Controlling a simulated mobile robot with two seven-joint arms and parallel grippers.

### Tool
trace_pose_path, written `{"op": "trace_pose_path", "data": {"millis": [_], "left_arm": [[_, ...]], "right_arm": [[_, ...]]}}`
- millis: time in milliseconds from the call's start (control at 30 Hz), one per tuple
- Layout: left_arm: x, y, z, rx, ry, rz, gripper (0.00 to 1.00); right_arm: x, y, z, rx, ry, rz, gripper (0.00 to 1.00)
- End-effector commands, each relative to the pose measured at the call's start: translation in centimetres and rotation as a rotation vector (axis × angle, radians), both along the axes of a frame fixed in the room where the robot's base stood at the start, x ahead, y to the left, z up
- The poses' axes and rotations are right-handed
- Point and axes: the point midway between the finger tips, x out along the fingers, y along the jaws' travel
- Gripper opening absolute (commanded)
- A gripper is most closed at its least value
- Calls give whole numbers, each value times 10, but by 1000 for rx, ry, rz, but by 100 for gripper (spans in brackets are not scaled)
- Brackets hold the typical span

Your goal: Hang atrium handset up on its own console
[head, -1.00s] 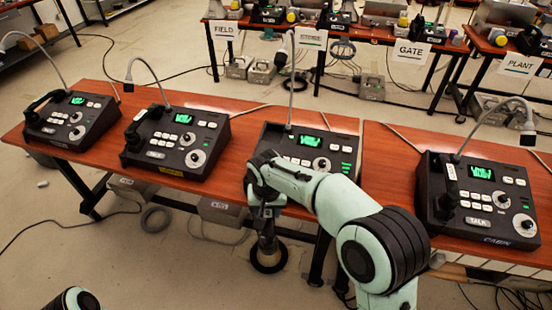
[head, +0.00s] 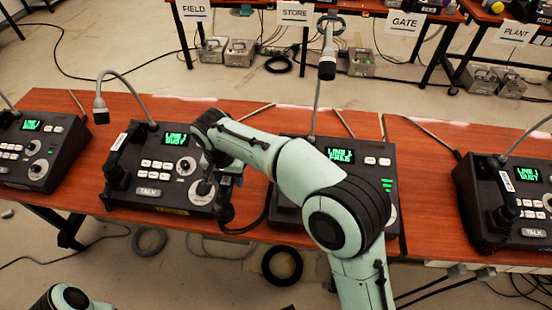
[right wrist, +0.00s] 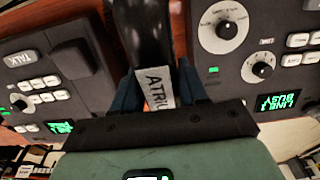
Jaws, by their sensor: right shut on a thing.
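My right gripper (head: 222,188) is shut on a black handset (right wrist: 148,30), whose white label reads "ATRIU" before it is cut off in the right wrist view. The fingers (right wrist: 158,92) close from both sides of the label. In the head view most of the handset (head: 226,212) is hidden by my arm. It is at the right edge of the second console, and a dark cord runs right from it. The third console (head: 372,228) reads "LINE 1 FREE" and is partly covered by my arm; no handset shows on it. Its name is hidden. My left gripper is out of view.
The second console (head: 165,165) reads "LINE 1 BUSY" and has its own handset on its left side. Another console (head: 40,150) is at the far left and one (head: 510,190) at the right. Gooseneck microphones rise behind the consoles on the red-brown tables (head: 255,130).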

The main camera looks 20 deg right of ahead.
Motion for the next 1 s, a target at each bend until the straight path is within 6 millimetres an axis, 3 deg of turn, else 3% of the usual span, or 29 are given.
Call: {"op": "trace_pose_path", "data": {"millis": [167, 600, 700, 1000], "left_arm": [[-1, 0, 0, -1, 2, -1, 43], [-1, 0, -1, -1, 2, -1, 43], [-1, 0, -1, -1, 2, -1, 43], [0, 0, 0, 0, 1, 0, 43]], "right_arm": [[0, -16, 0, 1, -2, -4, 0], [-2, -131, 0, 0, -1, -6, 0], [-2, -150, 1, 1, -2, -5, 0], [-2, -175, 1, 0, -2, -2, 0]]}}
